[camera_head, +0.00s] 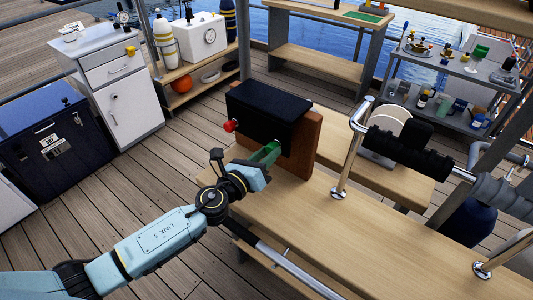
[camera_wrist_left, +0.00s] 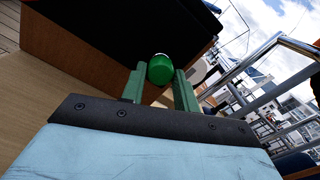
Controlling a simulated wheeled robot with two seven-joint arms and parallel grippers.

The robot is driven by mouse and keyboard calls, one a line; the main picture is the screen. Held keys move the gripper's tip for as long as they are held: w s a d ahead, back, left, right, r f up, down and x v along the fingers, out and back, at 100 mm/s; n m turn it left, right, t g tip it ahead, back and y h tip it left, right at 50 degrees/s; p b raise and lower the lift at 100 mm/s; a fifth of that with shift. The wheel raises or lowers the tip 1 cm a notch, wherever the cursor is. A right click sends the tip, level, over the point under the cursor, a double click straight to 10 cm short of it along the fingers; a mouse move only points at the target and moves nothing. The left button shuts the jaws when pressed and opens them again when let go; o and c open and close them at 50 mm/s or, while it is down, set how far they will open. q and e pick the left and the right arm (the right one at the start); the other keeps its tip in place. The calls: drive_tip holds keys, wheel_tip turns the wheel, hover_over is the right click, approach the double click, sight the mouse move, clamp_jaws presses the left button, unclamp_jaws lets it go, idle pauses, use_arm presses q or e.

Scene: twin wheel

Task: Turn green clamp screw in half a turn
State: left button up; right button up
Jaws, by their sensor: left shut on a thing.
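The green clamp screw (camera_wrist_left: 160,68) has a rounded green knob, seen in the left wrist view between the two green fingers of my left gripper (camera_wrist_left: 160,84). In the head view my left gripper (camera_head: 265,155) reaches from the left to the front of the black-topped wooden block (camera_head: 304,145), with its fingers shut on the screw. The fingers and wrist hide the screw in the head view. My right gripper is not in view.
The block stands on a long wooden bench (camera_head: 330,215). A chrome rail post (camera_head: 350,155) with a black padded bar (camera_head: 405,148) rises to the right. A shelf with bottles (camera_head: 460,70) stands behind. The bench front is clear.

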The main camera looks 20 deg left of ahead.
use_arm(q)
drive_tip(key=shift+m, duration=1.2)
drive_tip(key=o, duration=1)
drive_tip(key=shift+c, duration=0.2)
drive_tip(key=b+v, duration=0.1)
drive_tip(key=v, duration=1.2)
drive_tip(key=shift+s+b, duration=0.2)
drive_tip(key=shift+b, duration=0.2)
